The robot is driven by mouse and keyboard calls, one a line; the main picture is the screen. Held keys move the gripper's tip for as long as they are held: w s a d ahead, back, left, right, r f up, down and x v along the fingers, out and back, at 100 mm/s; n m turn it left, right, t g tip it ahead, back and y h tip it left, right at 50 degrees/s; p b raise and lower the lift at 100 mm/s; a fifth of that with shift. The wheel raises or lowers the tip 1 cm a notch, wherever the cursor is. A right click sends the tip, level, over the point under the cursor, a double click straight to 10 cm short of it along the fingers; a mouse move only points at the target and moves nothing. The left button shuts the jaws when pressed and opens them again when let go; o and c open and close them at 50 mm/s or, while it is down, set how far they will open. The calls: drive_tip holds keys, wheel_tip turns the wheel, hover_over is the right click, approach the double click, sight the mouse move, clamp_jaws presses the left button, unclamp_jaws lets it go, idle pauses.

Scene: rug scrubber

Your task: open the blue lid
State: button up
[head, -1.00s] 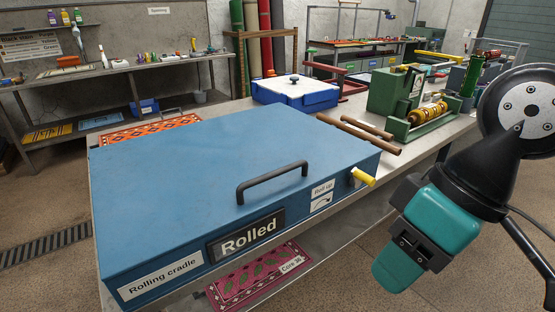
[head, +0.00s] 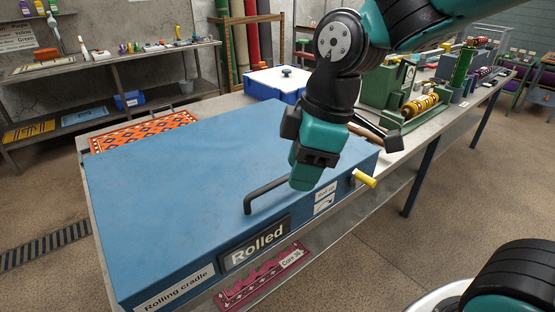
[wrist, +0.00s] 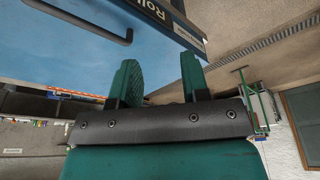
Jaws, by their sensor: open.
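The blue lid (head: 180,165) is the wide flat top of a large box marked "Rolling cradle" and "Rolled", and it lies shut. Its black bar handle (head: 250,203) stands near the front edge; its right end is hidden behind my gripper in the head view. My gripper (head: 303,182) hangs over the right part of the lid, close to the handle, apart from it as far as I can tell. In the wrist view my gripper (wrist: 159,78) has its two teal fingers spread with nothing between them. The handle (wrist: 92,24) and blue lid (wrist: 75,55) show at upper left there.
A yellow crank knob (head: 364,178) sticks out of the box's right front. A blue box with a white lid (head: 277,82) and a green machine (head: 388,84) stand behind on the bench. An orange patterned rug (head: 143,130) lies behind the box at left.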

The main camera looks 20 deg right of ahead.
sight(284, 178)
drive_tip(key=w+d+r+n+h+p, duration=0.1)
drive_tip(key=w+d+r+n+p, duration=0.1)
drive_tip(key=w+n, duration=0.3)
drive_tip(key=w+d+r+n+h+p, duration=0.1)
drive_tip(key=w+d+r+n+p, duration=0.15)
drive_tip(key=w, duration=0.35)
drive_tip(key=shift+n+t, duration=0.25)
drive_tip(key=shift+t, duration=0.15)
drive_tip(key=w+f, duration=0.1)
drive_tip(key=f, duration=0.4)
drive_tip(key=w+a+f+p, duration=0.1)
drive_tip(key=f, duration=0.5)
drive_tip(key=w+f+p, duration=0.1)
drive_tip(key=f, duration=0.5)
drive_tip(key=shift+w+a+f, duration=0.1)
drive_tip(key=shift+a+f, duration=0.05)
clamp_jaws()
